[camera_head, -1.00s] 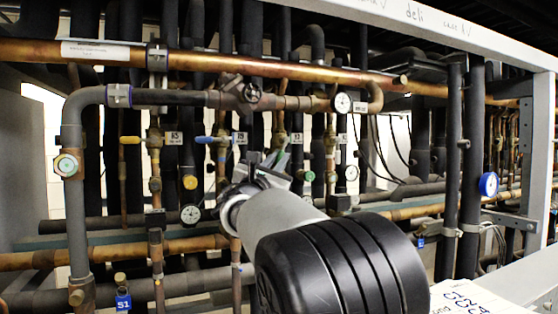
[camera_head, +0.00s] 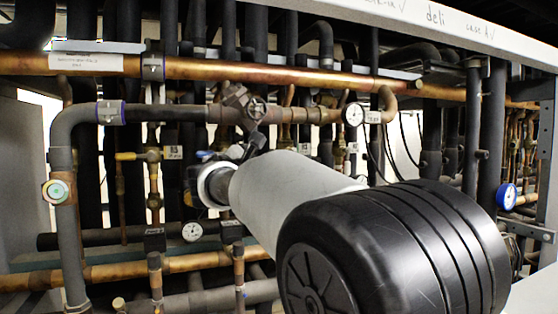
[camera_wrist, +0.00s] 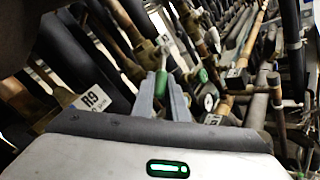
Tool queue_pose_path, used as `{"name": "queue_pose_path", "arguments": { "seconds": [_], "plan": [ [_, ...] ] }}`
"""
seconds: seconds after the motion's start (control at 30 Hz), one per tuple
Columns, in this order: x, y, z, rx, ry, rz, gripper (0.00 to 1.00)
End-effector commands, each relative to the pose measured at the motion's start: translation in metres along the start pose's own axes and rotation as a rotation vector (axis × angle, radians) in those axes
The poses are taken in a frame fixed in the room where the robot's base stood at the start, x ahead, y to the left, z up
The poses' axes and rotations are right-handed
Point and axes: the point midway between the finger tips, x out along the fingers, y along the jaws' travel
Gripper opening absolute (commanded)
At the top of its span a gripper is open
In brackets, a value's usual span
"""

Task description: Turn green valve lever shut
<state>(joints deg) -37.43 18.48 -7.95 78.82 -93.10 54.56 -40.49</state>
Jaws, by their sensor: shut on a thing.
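The green valve lever (camera_wrist: 161,84) shows in the wrist view between the two grey fingers of my gripper (camera_wrist: 168,92). The fingers are shut on it. Its valve body (camera_wrist: 146,54) is brass, on a pipe just beyond the fingertips. In the head view my arm hides the lever, and only part of my gripper (camera_head: 238,151) shows, in front of the pipes. The exact angle of the lever to its pipe is hard to tell.
A white R9 tag (camera_wrist: 94,98) hangs left of the fingers. A green round knob (camera_wrist: 203,76) is close on their right. A yellow lever (camera_head: 126,156), a copper header pipe (camera_head: 220,70) and a dial gauge (camera_head: 192,231) crowd the rack around my arm.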

Motion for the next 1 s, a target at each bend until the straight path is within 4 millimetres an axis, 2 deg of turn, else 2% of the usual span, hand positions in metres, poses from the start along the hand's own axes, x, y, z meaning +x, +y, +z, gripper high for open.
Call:
{"name": "queue_pose_path", "arguments": {
  "seconds": [0.5,0.53,0.63,1.0],
  "plan": [
    [-0.0008,0.0012,0.0003,0.019,0.014,-0.012,0.00],
    [-0.0008,0.0011,0.0003,0.019,0.014,-0.012,0.16],
    [-0.0008,0.0012,0.0004,0.019,0.014,-0.012,0.32],
    [-0.0054,0.0012,-0.0002,0.019,0.015,-0.011,0.32]
  ]
}}
